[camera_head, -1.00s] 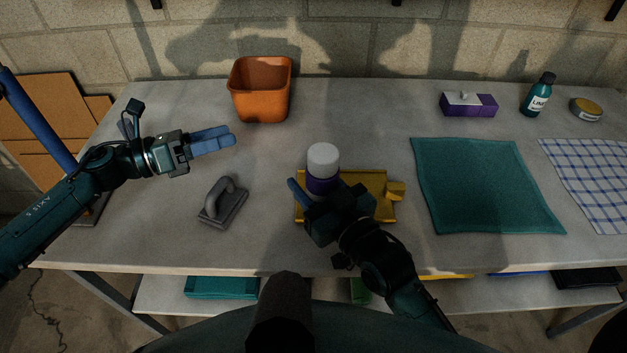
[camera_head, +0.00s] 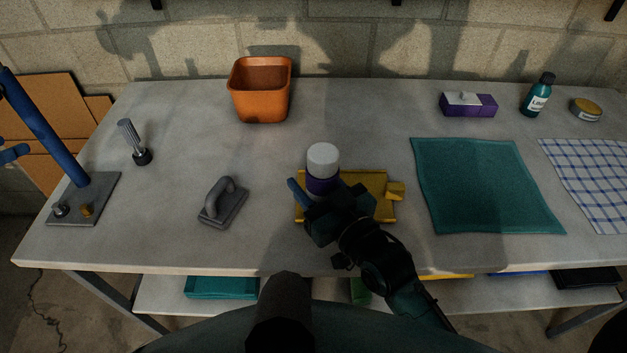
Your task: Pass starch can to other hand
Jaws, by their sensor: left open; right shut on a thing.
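The starch can (camera_head: 322,168), a purple can with a white cap, stands upright above or on a yellow tray-like holder (camera_head: 378,181) at the table's front middle. My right gripper (camera_head: 312,195) is shut on the can from the front right and hides its lower part. Whether the can touches the yellow piece cannot be told. My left gripper (camera_head: 14,153) shows only as blue fingertips at the left picture edge, open and far from the can.
A grey float (camera_head: 222,203) lies left of the can. An orange bin (camera_head: 261,92) stands behind. A blue post (camera_head: 42,128) on a grey plate and a dark-ended grey tool (camera_head: 134,143) are at left. A teal cloth (camera_head: 485,185) lies at right.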

